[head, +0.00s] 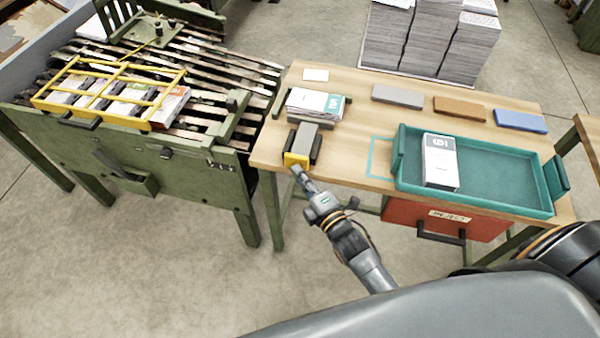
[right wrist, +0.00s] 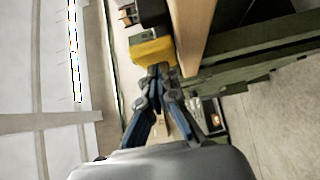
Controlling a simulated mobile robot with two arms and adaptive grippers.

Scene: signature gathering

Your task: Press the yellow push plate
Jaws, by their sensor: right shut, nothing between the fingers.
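The yellow push plate (head: 296,160) is on the front end of a small grey device (head: 303,139) at the left front edge of the wooden table. My right gripper (head: 296,170) is shut and empty, with its tips right at the front of the plate. In the right wrist view the yellow plate (right wrist: 152,50) is just beyond the closed fingertips (right wrist: 158,70). The tips look to touch it or sit very close; I cannot tell which. My left gripper is not in view.
On the wooden table (head: 350,110) are a booklet stack (head: 312,102) behind the device, a teal tray (head: 500,185) with a white stack (head: 440,160), and grey, brown and blue blocks (head: 520,121). A red drawer (head: 440,218) hangs below. A green slatted bench (head: 200,180) stands left.

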